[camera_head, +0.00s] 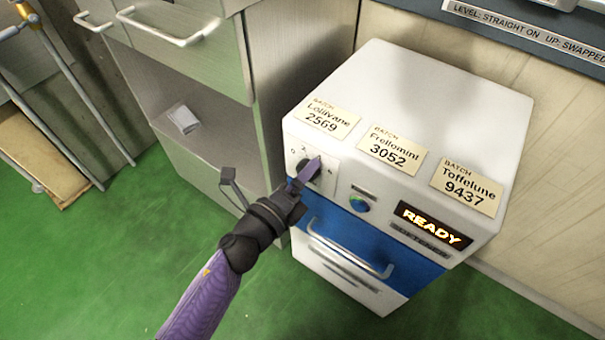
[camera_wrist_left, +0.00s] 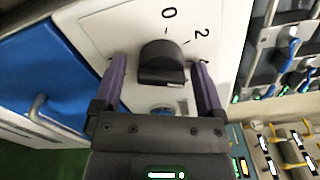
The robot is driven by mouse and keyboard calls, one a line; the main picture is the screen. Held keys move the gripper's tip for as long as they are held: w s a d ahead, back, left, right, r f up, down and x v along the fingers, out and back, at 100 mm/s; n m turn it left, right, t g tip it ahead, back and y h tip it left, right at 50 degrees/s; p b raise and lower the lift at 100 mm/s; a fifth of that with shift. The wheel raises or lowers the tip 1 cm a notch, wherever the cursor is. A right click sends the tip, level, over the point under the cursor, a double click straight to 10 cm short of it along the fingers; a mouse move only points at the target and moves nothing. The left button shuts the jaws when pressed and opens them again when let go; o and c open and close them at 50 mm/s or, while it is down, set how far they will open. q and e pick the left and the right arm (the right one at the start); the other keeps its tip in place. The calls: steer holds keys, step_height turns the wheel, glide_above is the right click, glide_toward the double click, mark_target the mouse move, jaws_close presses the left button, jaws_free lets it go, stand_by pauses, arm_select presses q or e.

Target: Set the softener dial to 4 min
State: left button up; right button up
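The softener (camera_head: 450,95) is a white box with a blue band. Its black dial (camera_head: 309,166) sits at the left of the sloped front panel. My left gripper (camera_head: 306,174) is at the dial and partly covers it in the head view. In the left wrist view the dial (camera_wrist_left: 162,64) lies between the two purple fingers of my left gripper (camera_wrist_left: 160,85), with a gap visible on each side. The marks 0 and 2 show beside the dial; a further mark is mostly hidden behind the right finger. The dial's exact setting cannot be told. My right gripper is not in view.
A round blue-green button (camera_head: 359,203) and a READY display (camera_head: 433,224) are right of the dial. A drawer handle (camera_head: 350,250) juts out below. Three batch cards lie above the controls. A metal cabinet (camera_head: 215,60) stands close on the left. Green floor (camera_head: 130,250) is open in front.

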arm_select(q)
steer(key=shift+s+a, duration=0.15)
steer(key=shift+s, duration=0.05)
steer(key=p+v, duration=0.2)
steer(key=v, duration=0.7)
steer(key=shift+s+a+p, duration=0.15)
steer(key=shift+s+p, duration=0.05)
steer(key=shift+p, duration=0.15)
